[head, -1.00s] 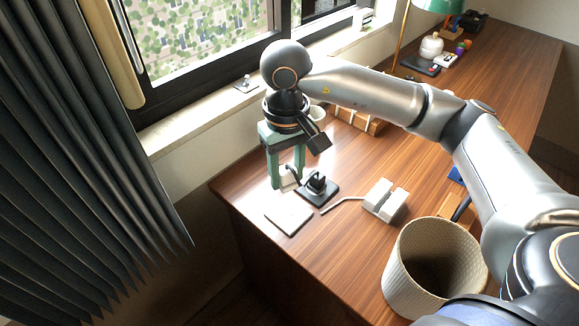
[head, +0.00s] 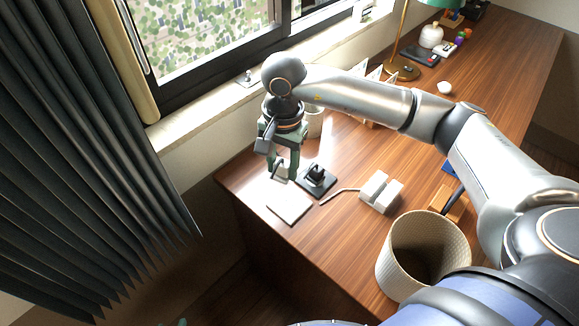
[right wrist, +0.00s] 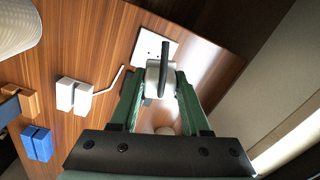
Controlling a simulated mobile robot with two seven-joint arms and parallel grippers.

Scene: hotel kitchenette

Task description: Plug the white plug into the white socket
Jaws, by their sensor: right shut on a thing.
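My right gripper (head: 281,176) has green fingers and is shut on the small white plug (right wrist: 154,78), above the desk's window-side corner. A dark curved cord (right wrist: 165,58) rises from the plug in the right wrist view. The white socket (head: 289,203) is a flat square plate on the desk, just below the gripper in the head view. It also shows in the right wrist view (right wrist: 150,44), beyond the plug and partly covered by it. The plug appears above the plate; the exact gap cannot be told.
A black plate with a black upright piece (head: 316,180) lies right beside the white socket. White blocks (head: 380,190) with a grey cord lie farther right. A woven basket (head: 405,262) stands in front. A light cup (head: 316,122) stands behind the gripper. The desk's front edge is close.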

